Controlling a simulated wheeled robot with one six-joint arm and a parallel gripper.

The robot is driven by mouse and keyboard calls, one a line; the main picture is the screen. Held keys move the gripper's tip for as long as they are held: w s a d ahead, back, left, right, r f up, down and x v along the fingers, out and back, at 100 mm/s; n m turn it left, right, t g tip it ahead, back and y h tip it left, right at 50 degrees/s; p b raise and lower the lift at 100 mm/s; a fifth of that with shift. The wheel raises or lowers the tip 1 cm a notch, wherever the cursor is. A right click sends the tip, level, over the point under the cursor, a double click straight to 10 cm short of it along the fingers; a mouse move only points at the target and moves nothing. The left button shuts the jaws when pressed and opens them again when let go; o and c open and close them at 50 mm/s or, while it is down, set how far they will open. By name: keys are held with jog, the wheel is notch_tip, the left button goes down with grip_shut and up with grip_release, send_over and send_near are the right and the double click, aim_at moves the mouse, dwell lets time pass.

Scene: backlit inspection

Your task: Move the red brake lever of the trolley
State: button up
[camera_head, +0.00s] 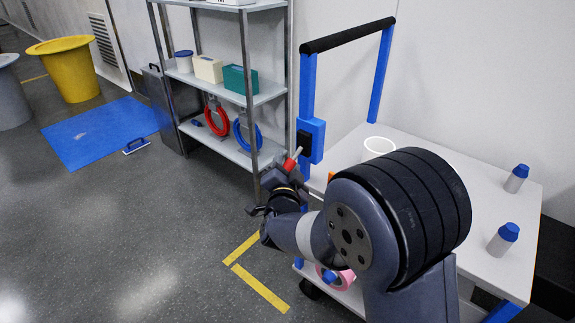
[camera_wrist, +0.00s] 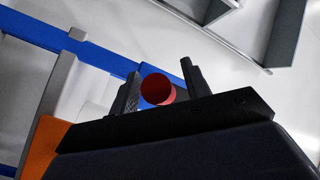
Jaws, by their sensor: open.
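The trolley (camera_head: 445,180) has a white top, blue posts and a black push handle (camera_head: 348,35). A blue bracket (camera_head: 313,139) sits on its left post. The red brake lever (camera_head: 290,164) sticks out from this bracket, tilted down to the left, with a pale rod at its upper end. In the wrist view the lever's round red end (camera_wrist: 156,88) shows between the two fingers of my gripper (camera_wrist: 165,88). The fingers are apart, one on each side. I cannot tell whether either touches the lever. In the head view my gripper (camera_head: 275,190) is partly hidden by my wrist.
A white container (camera_head: 379,146) and two blue-capped bottles (camera_head: 516,178) (camera_head: 502,239) stand on the trolley top. A pink ring (camera_head: 345,279) lies on its lower shelf. A grey shelf rack (camera_head: 228,88) stands close behind my gripper.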

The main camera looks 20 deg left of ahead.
jog(key=shift+w, duration=0.4)
jog(key=shift+c, duration=0.3)
grip_shut()
